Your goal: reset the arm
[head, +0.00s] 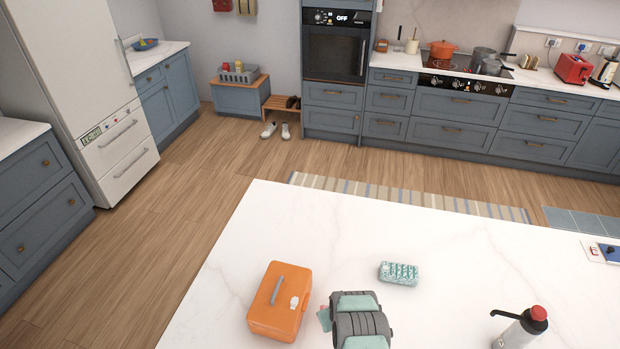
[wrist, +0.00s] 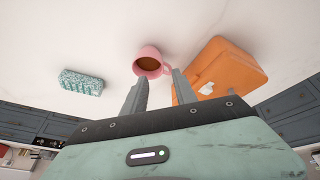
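In the wrist view, my gripper (wrist: 160,76) has its two grey fingers apart with an empty gap between them. A pink mug (wrist: 138,66) with brown contents stands on the white counter just beyond the fingertips. Its handle is on the right, near the right fingertip. The left fingertip overlaps the mug's lower edge in the picture; I cannot tell whether they touch. In the head view, my grey and teal arm is at the bottom middle, over the counter (head: 270,215), and hides the fingers and most or all of the mug.
An orange box (head: 270,318) with a grey-blue handle is close left of my arm in the head view. The counter's far middle is clear.

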